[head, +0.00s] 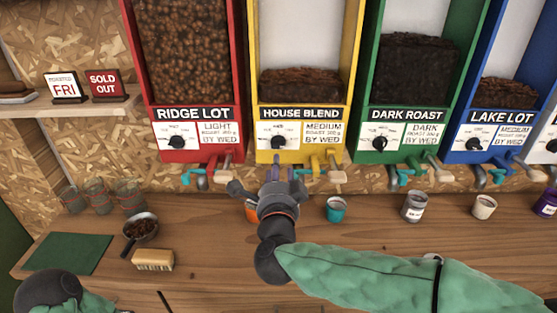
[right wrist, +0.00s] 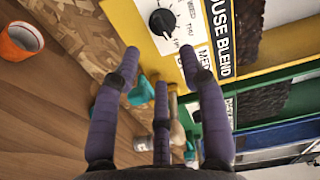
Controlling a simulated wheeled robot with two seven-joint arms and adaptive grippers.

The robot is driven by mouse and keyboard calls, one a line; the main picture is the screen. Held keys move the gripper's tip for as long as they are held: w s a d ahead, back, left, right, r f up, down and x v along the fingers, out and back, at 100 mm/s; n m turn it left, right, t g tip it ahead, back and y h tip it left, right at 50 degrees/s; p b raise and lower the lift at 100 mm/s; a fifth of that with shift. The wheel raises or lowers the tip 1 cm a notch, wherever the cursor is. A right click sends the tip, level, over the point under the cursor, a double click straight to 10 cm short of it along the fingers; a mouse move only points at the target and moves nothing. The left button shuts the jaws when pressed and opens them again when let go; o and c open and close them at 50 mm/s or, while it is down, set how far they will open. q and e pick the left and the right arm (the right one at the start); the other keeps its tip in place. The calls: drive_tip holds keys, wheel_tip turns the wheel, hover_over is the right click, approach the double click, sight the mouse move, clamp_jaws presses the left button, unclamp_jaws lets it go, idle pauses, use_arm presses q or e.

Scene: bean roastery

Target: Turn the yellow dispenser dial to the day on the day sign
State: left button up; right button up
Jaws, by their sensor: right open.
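The yellow House Blend dispenser (head: 300,114) stands second from left, with a black dial (head: 278,142) on a white day plate. The dial also shows near the top of the right wrist view (right wrist: 162,22); where its pointer stands is too small to tell. The day sign (head: 64,87) on the left shelf reads "ROASTED FRI". My right gripper (head: 280,172) is open and empty, just below and in front of the dial. Its spread purple fingers (right wrist: 160,68) point toward the dispenser front, apart from the dial. My left arm enters at lower left; its gripper is out of view.
A red dispenser (head: 197,169) stands left, green (head: 408,160) and blue (head: 500,157) ones right. Spouts and handles stick out below them. An orange cup (right wrist: 20,42) stands near my right gripper, a teal cup (head: 336,210) to its right.

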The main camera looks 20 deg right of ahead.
drive_tip(key=shift+v, duration=1.55)
